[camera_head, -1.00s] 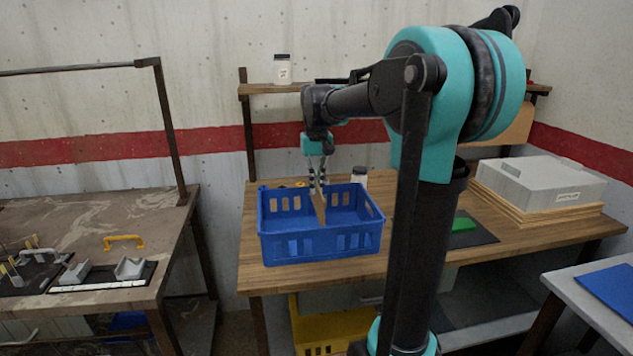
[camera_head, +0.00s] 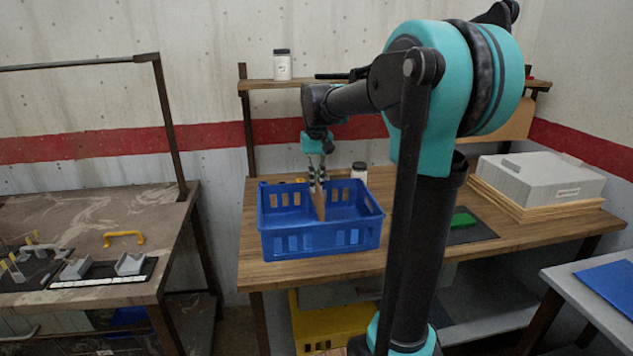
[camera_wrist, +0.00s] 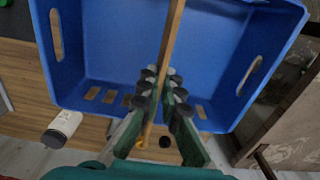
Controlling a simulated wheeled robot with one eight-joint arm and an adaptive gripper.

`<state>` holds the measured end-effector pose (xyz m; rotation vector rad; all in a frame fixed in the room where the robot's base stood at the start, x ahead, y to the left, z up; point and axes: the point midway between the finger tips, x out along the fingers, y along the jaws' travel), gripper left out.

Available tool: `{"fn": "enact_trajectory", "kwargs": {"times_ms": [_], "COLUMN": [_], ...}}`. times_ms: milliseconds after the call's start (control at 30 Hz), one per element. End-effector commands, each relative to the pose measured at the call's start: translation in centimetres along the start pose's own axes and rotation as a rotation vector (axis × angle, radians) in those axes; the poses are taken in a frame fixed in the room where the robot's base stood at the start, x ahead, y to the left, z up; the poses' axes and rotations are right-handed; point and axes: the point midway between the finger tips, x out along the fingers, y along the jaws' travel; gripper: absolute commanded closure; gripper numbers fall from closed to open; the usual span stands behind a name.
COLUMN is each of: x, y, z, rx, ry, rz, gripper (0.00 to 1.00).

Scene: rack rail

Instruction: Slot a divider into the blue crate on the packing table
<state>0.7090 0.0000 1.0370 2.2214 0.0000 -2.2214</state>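The blue crate (camera_head: 350,240) stands on the wooden packing table (camera_head: 275,275). A thin tan divider (camera_head: 318,206) stands upright inside it, running front to back near the middle. The divider also shows in the wrist view (camera_wrist: 172,32), slightly slanted in the picture. My gripper (camera_head: 316,178) is above the crate, pointing down. In the wrist view my gripper (camera_wrist: 161,76) has a finger on each side of the divider, with the fingertips close against it. The divider's lower edge and any slots are hidden, so I cannot tell how it is seated.
A white jar (camera_head: 359,172) stands behind the crate. A grey box (camera_head: 545,180) lies on boards at the right, near a green piece (camera_head: 463,219) on a dark mat. My arm's column stands in front of the table. Another workbench (camera_head: 100,210) is at the left.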

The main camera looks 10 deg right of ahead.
Motion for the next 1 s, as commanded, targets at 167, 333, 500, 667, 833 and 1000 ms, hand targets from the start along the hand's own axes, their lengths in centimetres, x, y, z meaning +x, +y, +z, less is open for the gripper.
{"fn": "enact_trajectory", "kwargs": {"times_ms": [167,333,500,667,833,1000], "x": [0.7,1.3,1.9,2.5,3.1,3.7], "y": [0.0,0.0,0.0,0.0,0.0,0.0], "z": [0.0,0.0,0.0,0.0,0.0,0.0], "rx": [0.000,0.000,0.000,0.000,0.000,0.000], "ry": [0.000,0.000,0.000,0.000,0.000,0.000], "rz": [0.000,0.000,0.000,0.000,0.000,0.000], "gripper": [1.00,1.00,1.00,1.00,1.00,1.00]}}
